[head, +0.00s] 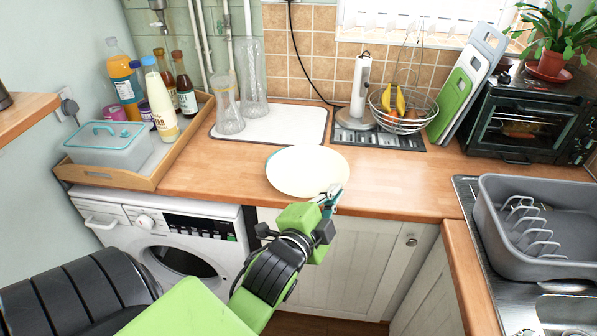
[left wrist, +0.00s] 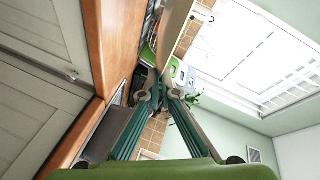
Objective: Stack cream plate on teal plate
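The cream plate (head: 307,171) shows in the head view over the wooden worktop, close to its front edge. My left gripper (head: 333,193) is at the plate's front right rim, and its fingers look closed on that rim. In the left wrist view the two teal-padded fingers (left wrist: 161,93) come close together at the edge of the plate, which shows nearly edge-on as a beige strip (left wrist: 174,32). My right gripper is out of view.
A white board (head: 272,126) with glass vases lies behind the plate. A wooden tray (head: 150,180) with bottles and a lidded dish is at left. A wire fruit basket (head: 404,122), toaster oven (head: 530,118) and grey dish rack (head: 540,225) are at right. Worktop right of the plate is clear.

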